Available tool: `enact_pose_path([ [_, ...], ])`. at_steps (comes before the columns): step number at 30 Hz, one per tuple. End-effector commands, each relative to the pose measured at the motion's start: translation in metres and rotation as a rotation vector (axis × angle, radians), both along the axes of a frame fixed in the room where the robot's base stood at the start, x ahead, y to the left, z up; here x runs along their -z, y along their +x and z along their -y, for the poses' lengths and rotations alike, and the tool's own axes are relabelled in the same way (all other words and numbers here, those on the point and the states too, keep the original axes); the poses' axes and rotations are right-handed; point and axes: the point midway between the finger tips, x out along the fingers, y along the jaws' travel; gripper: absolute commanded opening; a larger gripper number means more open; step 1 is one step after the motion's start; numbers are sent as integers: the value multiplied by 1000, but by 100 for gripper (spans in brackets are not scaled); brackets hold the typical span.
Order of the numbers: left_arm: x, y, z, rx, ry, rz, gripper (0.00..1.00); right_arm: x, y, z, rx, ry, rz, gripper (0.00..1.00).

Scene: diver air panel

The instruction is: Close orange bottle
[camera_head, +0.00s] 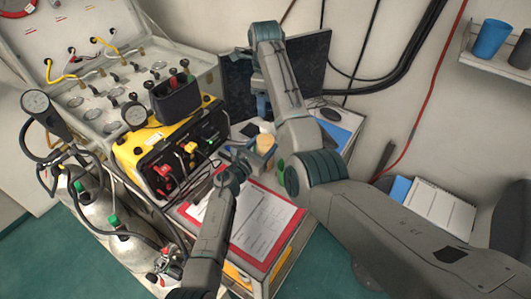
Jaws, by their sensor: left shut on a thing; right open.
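A pale orange bottle (265,144) stands on the cart's top, near the middle of the view. My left gripper (246,160) reaches up from below and is shut at the bottle's side; the contact is small and partly hidden. My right arm comes in from the right, bends over at the top and points down. My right gripper (262,106) is above the bottle, open and apart from it. Whether a cap sits on the bottle is too small to tell.
A red clipboard (262,226) with paper lies in front of the bottle. A yellow and black air panel box (150,143) stands to the left, with gas cylinders (132,240) beside it. A dark monitor (305,65) is behind. A blue cup (490,38) stands on the wall shelf.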

Motion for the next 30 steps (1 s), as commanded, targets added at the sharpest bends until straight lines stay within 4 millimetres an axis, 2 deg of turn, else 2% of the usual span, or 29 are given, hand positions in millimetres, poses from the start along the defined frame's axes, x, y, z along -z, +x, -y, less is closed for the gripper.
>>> enact_pose_path([
  [1, 1, 0, 0, 0, 1, -2, 0, -10, 0, 0, 0, 1, 1, 57],
  [6, 1, 0, 0, 0, 1, -2, 0, -31, 0, 0, 0, 0, 0, 57],
  [17, 1, 0, 0, 0, 1, -2, 0, -37, -1, 0, 0, 0, -1, 57],
  [18, 1, 0, 0, 0, 1, -2, 59, -37, -1, 0, 0, 0, -1, 57],
  [21, 1, 0, 0, 0, 1, -2, 79, -37, -1, 0, 0, 0, -1, 57],
  [22, 1, 0, 0, 0, 1, -1, 83, -37, -1, 0, 0, 0, -1, 57],
  [30, 0, 0, 0, 0, 0, 0, 83, -37, -1, 0, 0, 0, -1, 57],
])
